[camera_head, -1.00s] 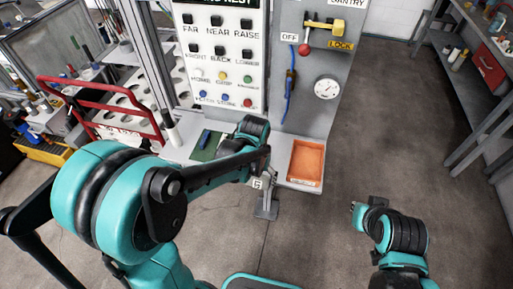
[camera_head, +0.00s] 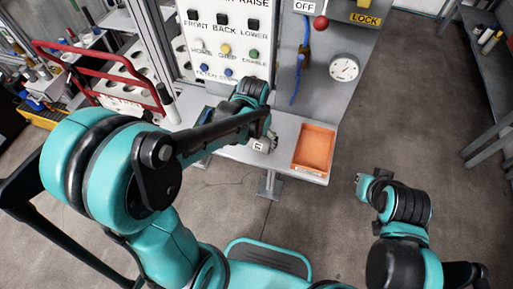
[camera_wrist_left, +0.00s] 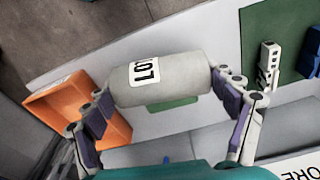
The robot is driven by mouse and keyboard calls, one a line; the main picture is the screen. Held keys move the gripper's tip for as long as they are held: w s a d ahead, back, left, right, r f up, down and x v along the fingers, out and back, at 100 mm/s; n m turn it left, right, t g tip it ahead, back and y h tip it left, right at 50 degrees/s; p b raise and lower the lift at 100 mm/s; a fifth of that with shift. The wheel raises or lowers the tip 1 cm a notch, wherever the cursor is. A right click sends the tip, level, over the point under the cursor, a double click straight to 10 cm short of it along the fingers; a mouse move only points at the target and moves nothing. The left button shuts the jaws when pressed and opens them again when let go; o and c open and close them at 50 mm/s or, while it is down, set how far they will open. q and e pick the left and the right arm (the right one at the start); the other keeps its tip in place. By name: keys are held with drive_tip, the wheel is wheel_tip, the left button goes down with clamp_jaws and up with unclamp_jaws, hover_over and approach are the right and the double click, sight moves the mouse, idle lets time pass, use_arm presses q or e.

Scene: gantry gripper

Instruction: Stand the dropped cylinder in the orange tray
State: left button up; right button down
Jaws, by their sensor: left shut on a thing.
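My left gripper (camera_wrist_left: 168,98) is shut on a grey cylinder (camera_wrist_left: 185,72) with a white lettered label. In the left wrist view the cylinder lies crosswise between the fingers, over the light bench top. In the head view my left gripper (camera_head: 264,138) is over the bench, left of the orange tray (camera_head: 333,152), and the cylinder is mostly hidden by the arm. The orange tray also shows in the left wrist view (camera_wrist_left: 62,98), left of the cylinder and partly behind a finger; it looks empty. My right gripper (camera_head: 366,186) is over the floor, right of the tray, its fingers too small to judge.
A button panel (camera_head: 228,45) stands behind the bench (camera_head: 285,135). A gauge (camera_head: 344,67) and a blue hose (camera_head: 299,78) are at the back right. A red rail (camera_head: 95,60) is at the left. A green mat (camera_wrist_left: 262,35) holds small parts. Floor to the right is clear.

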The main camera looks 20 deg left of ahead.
sight(256, 146)
use_arm(q)
drive_tip(key=shift+w+a+f, duration=0.1)
drive_tip(key=shift+a+f, duration=0.1)
drive_tip(key=shift+f+b, duration=1)
drive_tip(key=shift+f, duration=0.9)
drive_tip(key=shift+f, duration=0.15)
drive_tip(key=o, duration=1.6)
